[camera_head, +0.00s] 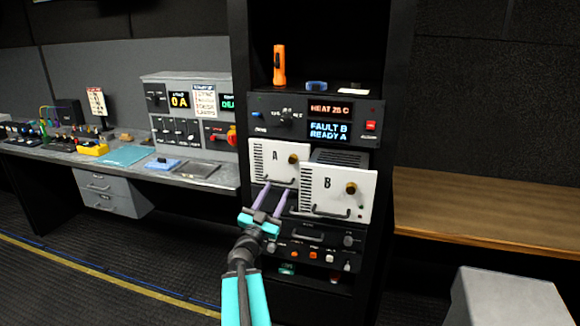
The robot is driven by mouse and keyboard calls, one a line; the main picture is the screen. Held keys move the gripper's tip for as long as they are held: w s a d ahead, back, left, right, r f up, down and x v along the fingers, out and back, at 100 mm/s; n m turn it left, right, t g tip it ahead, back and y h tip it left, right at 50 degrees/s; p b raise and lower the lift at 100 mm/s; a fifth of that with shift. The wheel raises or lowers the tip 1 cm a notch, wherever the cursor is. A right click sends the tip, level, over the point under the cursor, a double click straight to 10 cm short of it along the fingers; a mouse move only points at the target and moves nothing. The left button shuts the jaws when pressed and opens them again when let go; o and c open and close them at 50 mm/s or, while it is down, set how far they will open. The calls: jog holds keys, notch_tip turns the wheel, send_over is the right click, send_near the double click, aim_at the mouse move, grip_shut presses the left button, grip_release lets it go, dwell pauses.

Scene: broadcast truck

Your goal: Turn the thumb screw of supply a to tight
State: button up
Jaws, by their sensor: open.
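Supply A (270,170) is a white vented panel marked "A" in the black rack. Its thumb screw (293,159) is a small brass knob at the panel's upper right. Its handle (272,183) is at the bottom of the panel. My gripper (272,187) has two purple fingers, spread apart and pointing up at the lower edge of supply A, below the thumb screw. I cannot tell whether a finger touches the handle. Whether the screw is tight cannot be seen.
Supply B (335,205) sticks out further than A, to its right, with its own brass knob (351,188). The display (329,131) above reads "FAULT B READY A". An orange flashlight (279,65) stands on the upper shelf. A wooden bench (480,205) is at right.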

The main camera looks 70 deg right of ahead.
aim_at(291, 161)
jog(key=shift+p+x, duration=0.85)
jog(key=shift+x, duration=5.95)
jog(key=c, duration=1)
jog(key=shift+w+r+m+g+y, duration=0.1)
jog(key=shift+m+g+y, duration=0.2)
jog(key=shift+m+g, duration=0.95)
jog(key=shift+w+m+g+y, duration=0.1)
jog(key=shift+m+g+y, duration=0.25)
jog(key=shift+m, duration=1.7)
jog(key=shift+c, duration=0.2)
jog(key=shift+s, duration=0.1)
jog(key=o, duration=1)
jog(key=shift+o, duration=0.2)
